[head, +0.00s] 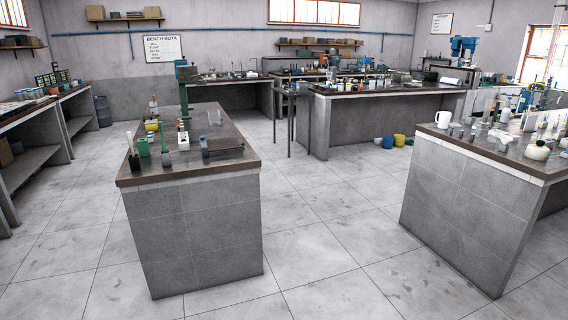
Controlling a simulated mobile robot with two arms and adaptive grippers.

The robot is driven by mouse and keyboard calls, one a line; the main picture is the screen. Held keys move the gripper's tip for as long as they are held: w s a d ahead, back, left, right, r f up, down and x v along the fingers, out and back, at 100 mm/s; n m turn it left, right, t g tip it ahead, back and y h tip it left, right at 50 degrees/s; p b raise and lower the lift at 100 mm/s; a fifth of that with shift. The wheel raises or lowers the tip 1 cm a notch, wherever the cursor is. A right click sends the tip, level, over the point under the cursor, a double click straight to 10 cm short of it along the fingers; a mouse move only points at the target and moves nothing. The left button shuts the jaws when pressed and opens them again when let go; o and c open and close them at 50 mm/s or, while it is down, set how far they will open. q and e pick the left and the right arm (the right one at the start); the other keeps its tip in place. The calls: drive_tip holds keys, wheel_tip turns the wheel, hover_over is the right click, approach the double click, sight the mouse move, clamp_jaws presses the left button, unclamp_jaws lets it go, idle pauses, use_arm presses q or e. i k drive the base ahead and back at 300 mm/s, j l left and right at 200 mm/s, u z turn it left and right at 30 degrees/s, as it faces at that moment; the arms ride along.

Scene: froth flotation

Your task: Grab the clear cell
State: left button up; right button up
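A small clear, open-looking vessel (215,118), which may be the clear cell, stands on the dark top of the near-left bench (190,176), towards its back right. It is small in the head view and its details are hard to make out. Other small glass or clear items stand on the right bench (480,148), and I cannot tell whether one of them is a cell. Neither of my grippers is in view.
The near-left bench also holds green, yellow and white items and a dark flat tray (222,144). A white mug (443,119) stands on the right bench. The tiled floor between the benches (325,215) is clear.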

sight(214, 115)
drive_tip(key=i+z, duration=0.15)
drive_tip(key=i, duration=0.5)
drive_tip(key=i+z, duration=0.15)
drive_tip(key=i, duration=0.55)
drive_tip(key=i+z, duration=0.15)
drive_tip(key=i, duration=0.55)
drive_tip(key=i+j+z, duration=0.15)
drive_tip(key=i, duration=0.5)
